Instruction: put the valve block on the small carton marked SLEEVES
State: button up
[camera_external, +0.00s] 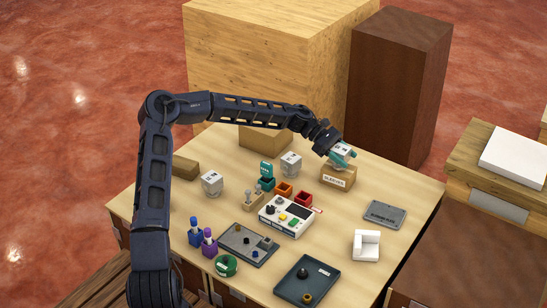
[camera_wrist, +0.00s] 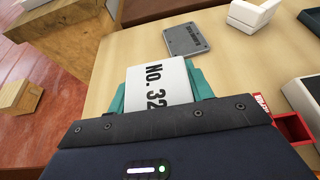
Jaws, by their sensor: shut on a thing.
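My gripper (camera_external: 341,157) has teal fingers shut on the valve block, a white block (camera_wrist: 158,84) marked "No. 32" in the wrist view. In the external view the block (camera_external: 342,149) shows between the fingers, right over the top of the small brown carton marked SLEEVES (camera_external: 338,181). I cannot tell whether the block touches the carton top. The carton is hidden behind the block and gripper in the wrist view.
Two similar pale blocks stand on the table, one at the left (camera_external: 212,184) and one behind the teal bin (camera_external: 291,163). A red bin (camera_external: 304,198), a control box (camera_external: 287,215), a grey plate (camera_external: 384,214) and a white holder (camera_external: 366,245) stand nearer the front.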

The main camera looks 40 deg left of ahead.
jog(key=shift+f, duration=0.2)
jog(key=shift+f, duration=0.1)
jog(key=o, duration=1.4)
jog(key=shift+a, duration=0.1)
jog(key=v, duration=1.2)
